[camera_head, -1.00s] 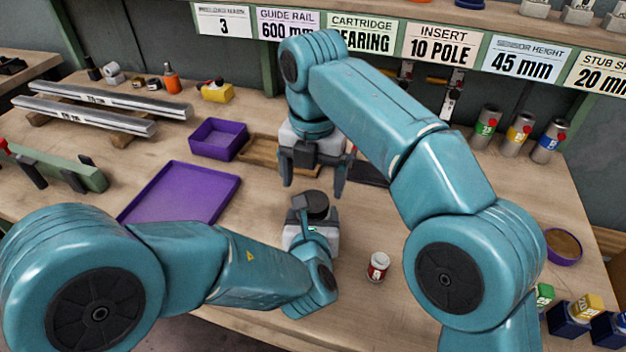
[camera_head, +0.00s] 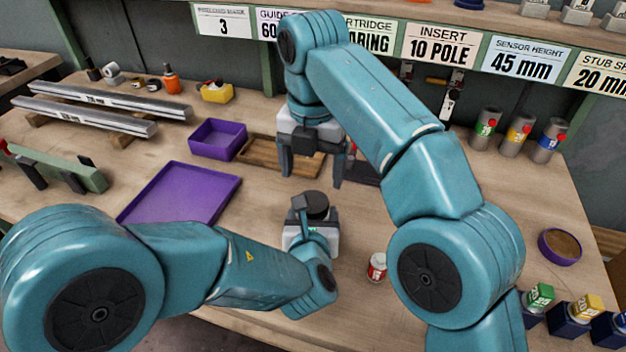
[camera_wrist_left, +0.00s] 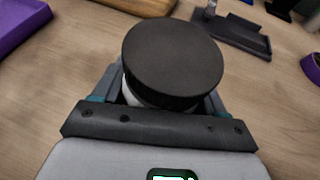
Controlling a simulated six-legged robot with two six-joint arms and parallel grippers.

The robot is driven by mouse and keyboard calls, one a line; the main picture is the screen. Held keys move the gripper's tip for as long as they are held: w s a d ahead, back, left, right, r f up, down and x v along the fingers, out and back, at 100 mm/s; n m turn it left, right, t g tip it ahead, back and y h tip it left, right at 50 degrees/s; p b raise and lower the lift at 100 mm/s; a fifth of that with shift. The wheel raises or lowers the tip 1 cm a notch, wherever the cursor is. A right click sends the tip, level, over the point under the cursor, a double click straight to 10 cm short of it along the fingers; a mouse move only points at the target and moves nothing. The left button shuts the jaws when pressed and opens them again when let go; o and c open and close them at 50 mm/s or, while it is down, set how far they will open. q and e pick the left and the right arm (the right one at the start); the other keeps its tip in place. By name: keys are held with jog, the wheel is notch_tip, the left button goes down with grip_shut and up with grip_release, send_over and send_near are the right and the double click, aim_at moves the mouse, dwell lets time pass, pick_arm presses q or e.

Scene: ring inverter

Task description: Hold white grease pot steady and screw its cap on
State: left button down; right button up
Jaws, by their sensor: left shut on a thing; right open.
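The black cap (camera_head: 317,205) sits on top of the white grease pot, seen close up in the left wrist view as a wide dark disc (camera_wrist_left: 172,60). I cannot tell how far the cap is threaded. My right gripper (camera_head: 312,174) is open and empty, pointing down above and behind the cap, apart from it.
A small red and white jar (camera_head: 377,267) stands on the table to the right of my left gripper. A purple tray (camera_head: 185,195), a purple bin (camera_head: 218,139) and a wooden tray (camera_head: 262,153) lie to the left and behind. Several cans stand at the back right.

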aim_at(313, 202)
jog(key=shift+f, duration=3.5)
jog(key=c, duration=1.1)
jog(key=o, duration=1.2)
jog(key=shift+r, duration=2.3)
jog(key=shift+o, duration=1.2)
pick_arm(q)
grip_release()
